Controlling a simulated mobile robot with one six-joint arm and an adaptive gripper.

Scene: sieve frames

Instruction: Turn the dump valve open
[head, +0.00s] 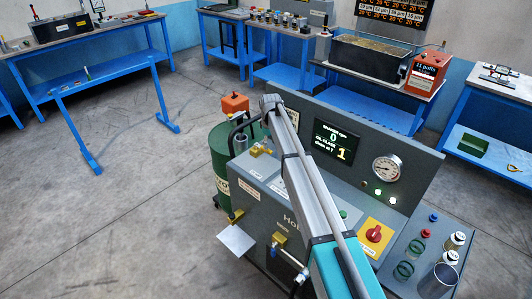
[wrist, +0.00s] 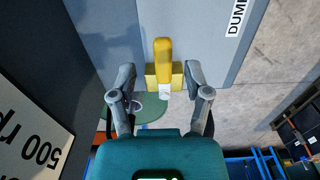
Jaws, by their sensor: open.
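In the wrist view, the dump valve (wrist: 163,52) is a yellow lever on a yellow block, with a short white piece below it. It is on a grey panel beside a label reading "DUM", cut off by the frame edge. My gripper (wrist: 160,73) is open, one finger on each side of the yellow block. The lever extends past the fingertips, and I see gaps beside the block. In the head view my arm crosses the machine and I cannot make out the gripper. Several yellow fittings show there; I cannot tell which is this valve.
The grey machine (head: 415,165) carries a display, a gauge (head: 387,168) and a red knob (head: 374,233). A green drum (head: 219,160) stands at its left. A white "500 rp" plate (wrist: 30,135) is at the wrist view's lower left. Open floor (head: 110,225) lies left.

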